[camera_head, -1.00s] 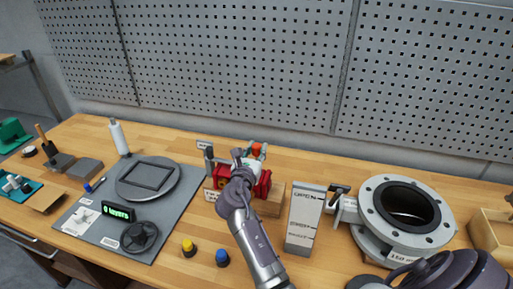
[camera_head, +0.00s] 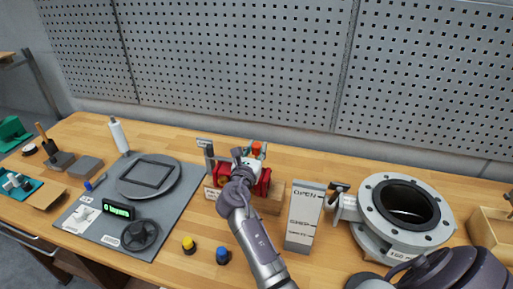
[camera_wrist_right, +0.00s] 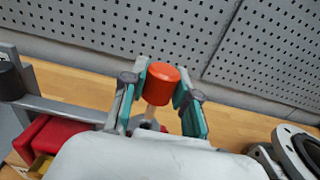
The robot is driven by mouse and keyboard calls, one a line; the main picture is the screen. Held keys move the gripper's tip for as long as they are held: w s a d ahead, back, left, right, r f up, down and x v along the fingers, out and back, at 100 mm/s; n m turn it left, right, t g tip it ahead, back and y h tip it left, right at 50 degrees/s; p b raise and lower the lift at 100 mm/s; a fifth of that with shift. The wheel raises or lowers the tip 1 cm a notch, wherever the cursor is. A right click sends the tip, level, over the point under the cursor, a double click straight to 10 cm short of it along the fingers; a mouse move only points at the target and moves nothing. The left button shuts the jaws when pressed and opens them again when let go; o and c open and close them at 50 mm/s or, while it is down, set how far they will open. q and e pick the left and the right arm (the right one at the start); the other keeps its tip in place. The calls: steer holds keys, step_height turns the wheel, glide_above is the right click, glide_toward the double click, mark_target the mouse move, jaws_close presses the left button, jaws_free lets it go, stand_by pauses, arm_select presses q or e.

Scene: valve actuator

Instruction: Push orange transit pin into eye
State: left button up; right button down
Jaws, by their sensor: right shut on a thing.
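The orange transit pin (camera_head: 257,148) shows as a small orange head at the back of the red actuator (camera_head: 265,181). In the right wrist view the pin's orange head (camera_wrist_right: 163,84) stands between two teal-padded fingers, with a short pale shaft below it. My right gripper (camera_wrist_right: 162,95) is shut on the pin. In the head view this gripper (camera_head: 252,155) is above the actuator and covers much of it. The eye is hidden, so I cannot tell how deep the pin sits. My left gripper is not in view.
A grey stand marked OPEN (camera_head: 305,218) and a flanged valve (camera_head: 384,238) stand to the right. A grey mat (camera_head: 179,213) lies left. The perforated wall (camera_head: 235,60) closes the back.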

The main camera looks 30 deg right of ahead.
steer(key=shift+p, duration=0.55)
stand_by(1.0)
steer(key=shift+f+b, duration=1.5)
steer(key=shift+f, duration=0.7)
steer(key=c, duration=0.8)
jaws_free()
steer(key=v, duration=0.7)
steer(key=shift+s+a, duration=0.15)
steer(key=shift+s, duration=0.05)
